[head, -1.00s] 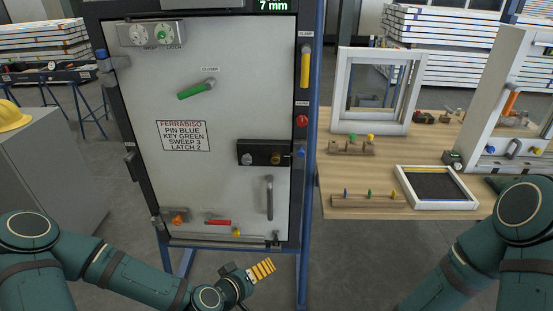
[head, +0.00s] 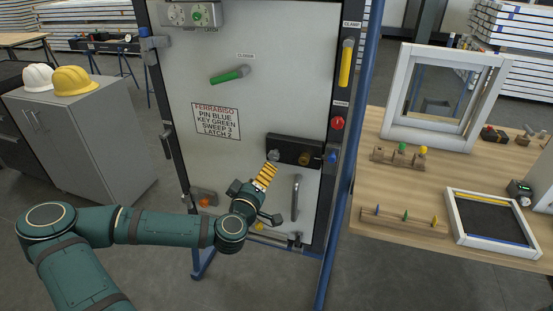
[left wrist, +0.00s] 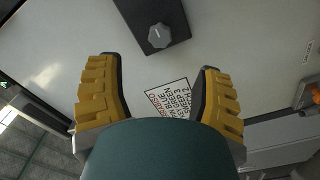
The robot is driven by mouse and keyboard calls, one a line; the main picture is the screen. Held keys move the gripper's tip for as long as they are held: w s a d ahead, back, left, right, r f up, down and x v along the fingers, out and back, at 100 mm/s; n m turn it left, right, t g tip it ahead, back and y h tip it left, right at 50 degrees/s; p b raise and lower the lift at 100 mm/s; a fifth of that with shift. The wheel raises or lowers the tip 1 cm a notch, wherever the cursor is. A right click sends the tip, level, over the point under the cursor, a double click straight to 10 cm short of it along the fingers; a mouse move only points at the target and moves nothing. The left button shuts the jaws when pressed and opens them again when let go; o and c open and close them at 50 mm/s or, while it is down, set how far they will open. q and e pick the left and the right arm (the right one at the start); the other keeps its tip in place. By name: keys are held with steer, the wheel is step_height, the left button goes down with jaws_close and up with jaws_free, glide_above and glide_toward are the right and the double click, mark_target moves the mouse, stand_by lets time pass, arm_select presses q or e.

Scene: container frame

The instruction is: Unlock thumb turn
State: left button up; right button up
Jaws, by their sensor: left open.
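The thumb turn (head: 274,155) is a small grey knob at the left end of a black lock box (head: 293,142) on the pale door panel (head: 215,160). In the left wrist view the grey knob (left wrist: 160,37) shows on the black box, ahead of the yellow fingers. My left gripper (head: 267,174) is just below the thumb turn in the head view. It is open and empty, its fingers apart with the knob between their directions but beyond the tips. My right gripper is out of view.
A vertical pull handle (head: 296,198) stands on the door below the box. A brass knob (head: 305,159) and blue piece (head: 331,157) sit to the thumb turn's right. A green lever (head: 230,75) is above. The wooden table (head: 400,210) is at right.

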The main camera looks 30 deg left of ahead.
mark_target(273, 157)
arm_select(q)
steer(key=b+x, duration=0.1)
steer(key=x, duration=0.9)
steer(key=shift+w+d, duration=0.1)
steer(key=shift+w, duration=0.2)
jaws_close()
